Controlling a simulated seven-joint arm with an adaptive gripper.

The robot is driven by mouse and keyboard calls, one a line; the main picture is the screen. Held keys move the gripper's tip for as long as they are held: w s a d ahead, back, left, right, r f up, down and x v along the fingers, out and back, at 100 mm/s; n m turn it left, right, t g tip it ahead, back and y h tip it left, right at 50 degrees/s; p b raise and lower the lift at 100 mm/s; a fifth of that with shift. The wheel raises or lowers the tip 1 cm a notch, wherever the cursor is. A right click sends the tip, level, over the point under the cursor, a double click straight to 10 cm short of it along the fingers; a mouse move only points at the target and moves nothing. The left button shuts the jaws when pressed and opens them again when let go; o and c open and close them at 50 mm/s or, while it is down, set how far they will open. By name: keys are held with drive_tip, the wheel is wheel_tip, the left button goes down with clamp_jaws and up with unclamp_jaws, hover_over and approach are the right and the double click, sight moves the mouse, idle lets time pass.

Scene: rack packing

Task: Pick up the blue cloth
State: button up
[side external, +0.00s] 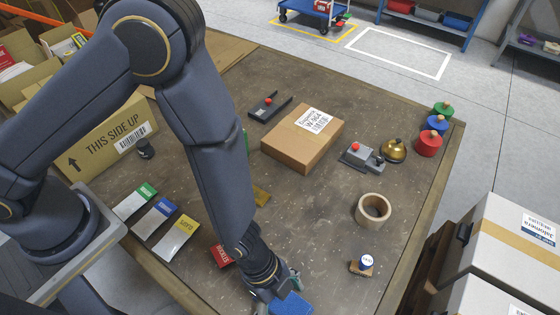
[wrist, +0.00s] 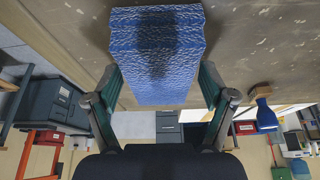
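The blue cloth (side external: 291,304) is a folded block with a white fleck pattern. It shows at the bottom edge of the side external view, beside my gripper (side external: 283,291). In the wrist view the cloth (wrist: 157,60) fills the space between the two fingers of my gripper (wrist: 160,82). The fingers press against its left and right sides, so my gripper looks shut on it. The tabletop shows behind the cloth; whether the cloth is clear of the table I cannot tell.
A brown box (side external: 290,150) stands mid-table. White cartons (side external: 500,250) stand beyond the table's right edge.

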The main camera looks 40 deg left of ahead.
drive_tip(key=c, duration=0.9)
